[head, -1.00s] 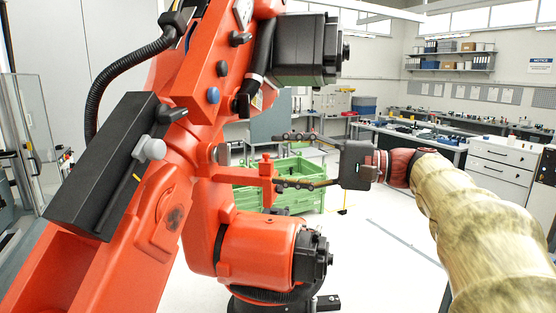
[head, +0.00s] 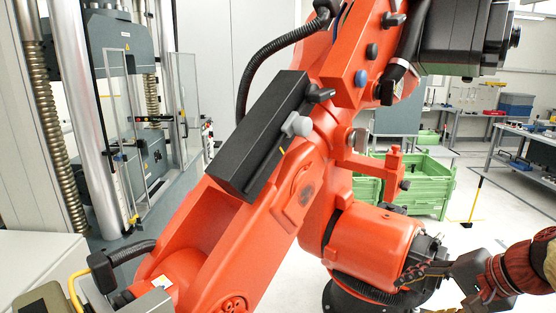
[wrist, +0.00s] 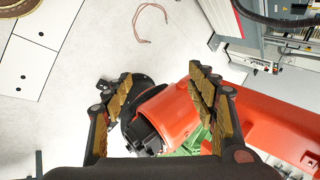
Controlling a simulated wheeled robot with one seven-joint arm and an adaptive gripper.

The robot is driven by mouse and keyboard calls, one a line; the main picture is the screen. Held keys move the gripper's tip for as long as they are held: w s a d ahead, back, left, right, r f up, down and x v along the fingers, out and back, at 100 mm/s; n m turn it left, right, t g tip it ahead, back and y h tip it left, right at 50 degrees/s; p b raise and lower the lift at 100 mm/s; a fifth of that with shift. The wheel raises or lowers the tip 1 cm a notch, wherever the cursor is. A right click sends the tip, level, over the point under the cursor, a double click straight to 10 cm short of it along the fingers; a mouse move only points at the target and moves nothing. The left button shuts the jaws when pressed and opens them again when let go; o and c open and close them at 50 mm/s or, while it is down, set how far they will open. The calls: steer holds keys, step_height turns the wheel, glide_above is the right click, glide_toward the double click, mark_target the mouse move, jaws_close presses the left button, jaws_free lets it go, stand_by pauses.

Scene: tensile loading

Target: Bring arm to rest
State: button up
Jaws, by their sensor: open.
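My gripper (head: 412,292) is at the lower right of the head view, its dark body and one finger showing in front of the orange robot's base. The rest of it is cut off by the frame's lower edge. In the wrist view my gripper (wrist: 160,82) has its two patterned fingers spread wide with nothing between the tips. The orange industrial robot (head: 372,245) fills the middle of the head view. In the wrist view its orange body (wrist: 175,110) shows behind and beside the right finger; I cannot tell the gap.
A green crate (head: 425,200) stands on the floor behind the orange robot. A grey testing machine (head: 108,35) with clear guard doors stands at the left. A workbench (head: 515,145) is at the right. Open floor (head: 510,205) lies before it. A reddish cable loop (wrist: 152,8) lies on the floor.

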steer(key=s+a+f+n+g+h, duration=0.1)
steer(key=s+a+f+n+h, duration=0.1)
steer(key=s+f+n, duration=0.3)
steer(key=s+a+f+n+g+h, duration=0.1)
steer(key=s+a+f+n+h, duration=0.15)
steer(key=s, duration=0.45)
steer(key=s+a+n+t, duration=0.1)
steer(key=s+a+n, duration=0.1)
steer(key=a, duration=0.4)
steer(key=shift+s+n, duration=0.25)
steer(key=shift+n, duration=0.1)
steer(key=shift+r, duration=0.1)
